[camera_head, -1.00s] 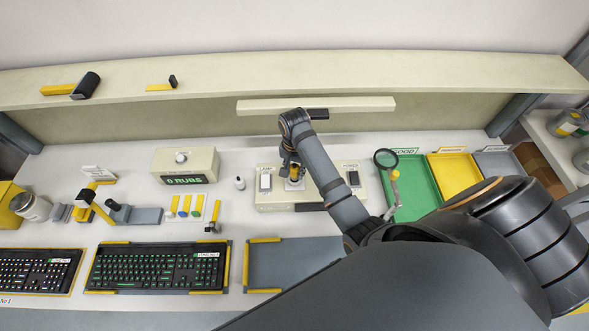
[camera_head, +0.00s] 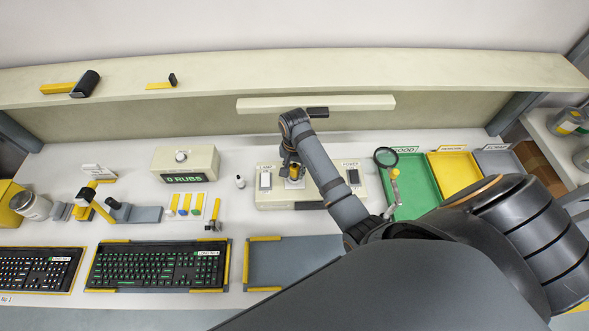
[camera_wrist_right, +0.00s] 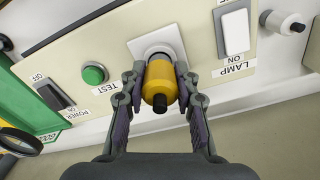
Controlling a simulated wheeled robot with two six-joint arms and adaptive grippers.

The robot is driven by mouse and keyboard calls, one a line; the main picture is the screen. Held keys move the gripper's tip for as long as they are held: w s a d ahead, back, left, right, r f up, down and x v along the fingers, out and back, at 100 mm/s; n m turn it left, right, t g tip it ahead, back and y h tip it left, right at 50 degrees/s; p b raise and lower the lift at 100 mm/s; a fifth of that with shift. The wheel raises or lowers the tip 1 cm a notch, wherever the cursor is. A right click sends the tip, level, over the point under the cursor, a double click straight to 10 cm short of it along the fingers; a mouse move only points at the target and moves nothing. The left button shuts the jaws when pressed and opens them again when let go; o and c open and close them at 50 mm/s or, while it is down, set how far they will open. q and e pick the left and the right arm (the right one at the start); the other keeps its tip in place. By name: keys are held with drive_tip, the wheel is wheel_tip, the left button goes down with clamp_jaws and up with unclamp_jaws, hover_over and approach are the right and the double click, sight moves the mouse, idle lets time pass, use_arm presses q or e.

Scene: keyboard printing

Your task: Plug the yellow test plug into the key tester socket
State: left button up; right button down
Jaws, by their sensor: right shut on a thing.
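The yellow test plug (camera_wrist_right: 159,82), with a dark tip on its near end, is between the fingers of my right gripper (camera_wrist_right: 160,90), which is shut on it. The plug is over the white socket plate (camera_wrist_right: 152,42) of the key tester (camera_head: 330,200). Its far end is hidden against the plate, so I cannot tell how deep it sits. In the head view my right gripper (camera_head: 291,172) is over the middle of the tester and mostly covers the plug. My left gripper is not in view.
The tester carries a lamp switch (camera_wrist_right: 234,32), a green test button (camera_wrist_right: 94,74) and a power switch (camera_wrist_right: 54,97). A magnifier (camera_head: 386,158) and green tray (camera_head: 410,190) stand right of it.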

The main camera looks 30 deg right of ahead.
drive_tip(key=shift+f, duration=0.2)
drive_tip(key=shift+f, duration=0.6)
drive_tip(key=c, duration=0.9)
unclamp_jaws()
drive_tip(key=shift+r, duration=3)
